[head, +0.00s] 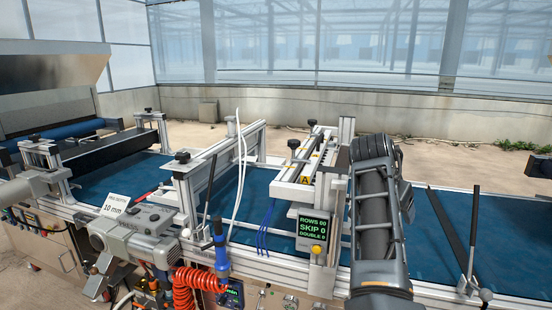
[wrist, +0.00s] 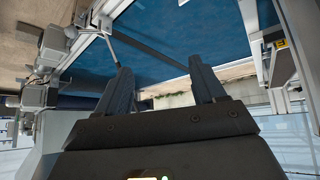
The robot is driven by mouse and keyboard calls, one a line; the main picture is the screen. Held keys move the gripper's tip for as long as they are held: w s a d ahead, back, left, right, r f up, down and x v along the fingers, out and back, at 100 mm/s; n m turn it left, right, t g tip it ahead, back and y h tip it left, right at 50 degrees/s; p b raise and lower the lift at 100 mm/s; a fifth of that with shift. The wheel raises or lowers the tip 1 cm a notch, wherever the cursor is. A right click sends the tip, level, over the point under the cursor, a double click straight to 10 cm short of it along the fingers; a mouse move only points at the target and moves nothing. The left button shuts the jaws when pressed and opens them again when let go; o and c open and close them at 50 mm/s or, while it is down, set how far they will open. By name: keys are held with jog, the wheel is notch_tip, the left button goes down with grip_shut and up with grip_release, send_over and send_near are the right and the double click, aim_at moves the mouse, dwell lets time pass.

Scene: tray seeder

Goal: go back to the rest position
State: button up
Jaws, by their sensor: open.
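My gripper (wrist: 163,70) is open in the wrist view, with its two dark fingers apart and nothing between them. Beyond the fingertips lies the blue belt (wrist: 185,35) of the seeder line, with a dark slanting bar across it. In the head view my arm rises in front of the right part of the line, beside the seeding head (head: 300,178). The fingers cannot be made out there.
A display box (head: 311,229) reading "ROWS 60, SKIP 0, DOUBLE 2" stands left of my arm. A blue-handled tool (head: 221,255) and a red coiled hose (head: 190,285) hang at the front.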

jog(key=s+d+f+n+t, duration=0.1)
jog(key=s+d+f, duration=0.15)
jog(key=f, duration=0.25)
jog(key=s+d+f+n+t+h, duration=0.1)
jog(key=s+d+f+n, duration=0.1)
jog(key=s+f, duration=0.25)
jog(key=s+d+f+n+t, duration=0.1)
jog(key=s+d+f, duration=0.2)
jog(key=f, duration=0.3)
jog(key=s+a+f+n+t+y, duration=0.15)
jog(key=s+f, duration=0.25)
jog(key=s, duration=0.4)
jog(key=s+f+n+t+y, duration=0.1)
jog(key=s+f+n+t, duration=0.15)
jog(key=s, duration=0.55)
jog(key=s+a+r+n+t+y, duration=0.1)
jog(key=s+a+y, duration=0.15)
jog(key=s, duration=0.65)
jog(key=s+a+r+n+t+y, duration=0.15)
jog(key=s+a, duration=0.25)
jog(key=s, duration=0.6)
jog(key=s+a+r, duration=0.5)
jog(key=s+r, duration=0.7)
jog(key=s, duration=0.2)
jog(key=shift+a+r+m+t, duration=0.25)
jog(key=shift+m+t, duration=0.1)
jog(key=shift+t, duration=0.1)
jog(key=shift+s+y, duration=0.1)
jog(key=shift+y, duration=0.15)
